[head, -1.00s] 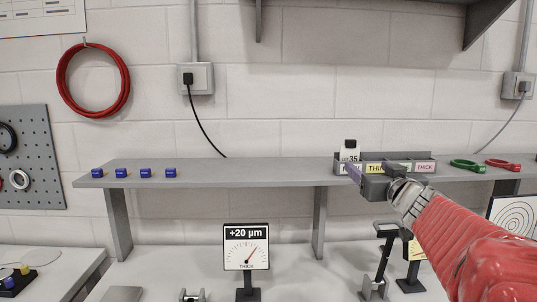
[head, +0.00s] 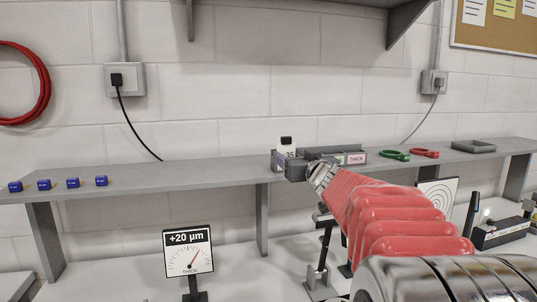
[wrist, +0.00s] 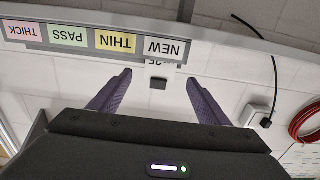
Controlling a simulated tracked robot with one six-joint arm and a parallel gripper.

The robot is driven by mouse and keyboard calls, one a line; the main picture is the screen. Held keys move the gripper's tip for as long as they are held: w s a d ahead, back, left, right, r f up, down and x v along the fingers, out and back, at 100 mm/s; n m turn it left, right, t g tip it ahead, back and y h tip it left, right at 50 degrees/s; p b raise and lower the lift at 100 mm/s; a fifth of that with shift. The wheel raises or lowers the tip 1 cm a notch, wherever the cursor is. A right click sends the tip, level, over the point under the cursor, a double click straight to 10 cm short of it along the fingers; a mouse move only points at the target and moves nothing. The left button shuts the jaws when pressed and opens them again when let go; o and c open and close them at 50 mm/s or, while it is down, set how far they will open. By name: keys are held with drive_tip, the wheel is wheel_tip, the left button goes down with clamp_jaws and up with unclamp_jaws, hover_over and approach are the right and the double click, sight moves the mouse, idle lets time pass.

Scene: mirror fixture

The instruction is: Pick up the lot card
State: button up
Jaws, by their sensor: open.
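The lot card (head: 286,147) is a small white card with a black mark at its top and "35" printed on it. It stands upright at the left end of the grey card rack (head: 345,148) on the shelf. In the wrist view the card (wrist: 158,69) shows at the slot labelled NEW, between my two purple fingers. My gripper (wrist: 157,80) is open, with a gap on each side of the card. In the head view my gripper (head: 283,160) is just in front of the card and hides its lower part.
The shelf (head: 215,172) holds several blue blocks (head: 73,183) at left. Green (head: 394,155) and red (head: 425,153) ring-handled items and a grey tray (head: 473,146) are at right. A dial sign (head: 188,250) stands below. Slots labelled THIN, PASS and THICK adjoin NEW.

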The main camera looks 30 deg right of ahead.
sight(286, 150)
drive_tip(key=shift+w+d, duration=0.1)
drive_tip(key=shift+w, duration=0.25)
drive_tip(key=shift+w, duration=0.1)
drive_tip(key=shift+x, duration=2.5)
drive_tip(key=shift+c, duration=0.3)
drive_tip(key=c, duration=1.1)
